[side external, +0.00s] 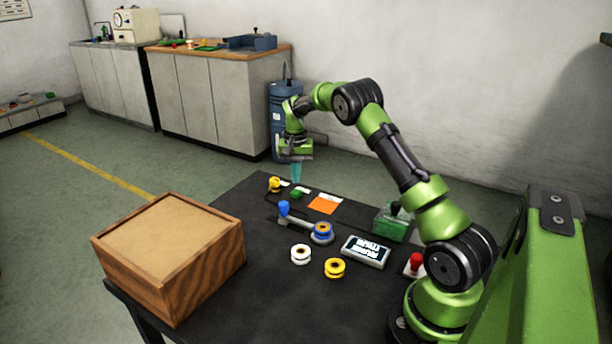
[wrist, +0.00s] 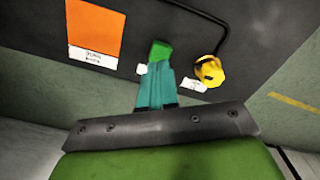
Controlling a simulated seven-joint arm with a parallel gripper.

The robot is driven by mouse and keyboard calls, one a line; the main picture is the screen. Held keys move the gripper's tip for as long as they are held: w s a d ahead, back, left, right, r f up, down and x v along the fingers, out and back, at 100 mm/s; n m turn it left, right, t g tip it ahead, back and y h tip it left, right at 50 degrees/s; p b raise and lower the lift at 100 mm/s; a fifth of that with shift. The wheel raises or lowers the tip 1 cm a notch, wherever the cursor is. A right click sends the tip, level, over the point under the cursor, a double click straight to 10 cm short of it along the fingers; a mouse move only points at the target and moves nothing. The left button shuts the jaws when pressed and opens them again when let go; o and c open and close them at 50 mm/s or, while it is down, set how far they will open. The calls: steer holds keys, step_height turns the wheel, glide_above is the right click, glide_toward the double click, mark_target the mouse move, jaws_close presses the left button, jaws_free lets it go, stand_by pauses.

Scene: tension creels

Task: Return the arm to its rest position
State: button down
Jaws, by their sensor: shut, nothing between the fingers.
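My gripper (side external: 296,172) hangs over the far edge of the black table, fingers pointing down, in the side external view. Its teal fingers are together and empty; they also show in the wrist view (wrist: 156,80). A green block or button (side external: 296,194) lies on the table below and near the fingertips. In the wrist view the green piece (wrist: 161,50) sits just past the fingertips, partly hidden by them. A yellow knob-like part (side external: 274,184) is beside it; it also shows in the wrist view (wrist: 208,70).
An orange square (side external: 325,205) lies near the green piece. A blue spool on a grey arm (side external: 321,231), a white spool (side external: 301,254), a yellow spool (side external: 335,268) and a display (side external: 366,251) are nearer. A wooden box (side external: 170,252) fills the table's left. A green box (side external: 391,222) stands right.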

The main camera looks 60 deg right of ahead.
steer(key=shift+r, duration=0.55)
steer(key=shift+d+f, duration=0.1)
steer(key=shift+s+a+f, duration=0.25)
steer(key=shift+s+f, duration=0.2)
steer(key=shift+f, duration=0.15)
steer(key=shift+s+a+r, duration=0.3)
steer(key=shift+s+a, duration=0.15)
steer(key=shift+a, duration=0.2)
steer(key=s+a+r+n+t, duration=0.2)
steer(key=s+a+r, duration=0.2)
steer(key=a+r, duration=0.4)
steer(key=s+a+r+n+t, duration=0.1)
steer(key=s+a+r+n, duration=0.1)
steer(key=s+a+r, duration=0.5)
steer(key=s+a+r+n+t+y, duration=0.2)
steer(key=s+a+r+n+t, duration=0.2)
steer(key=s+a, duration=0.7)
steer(key=a, duration=0.3)
steer(key=shift+a, duration=0.25)
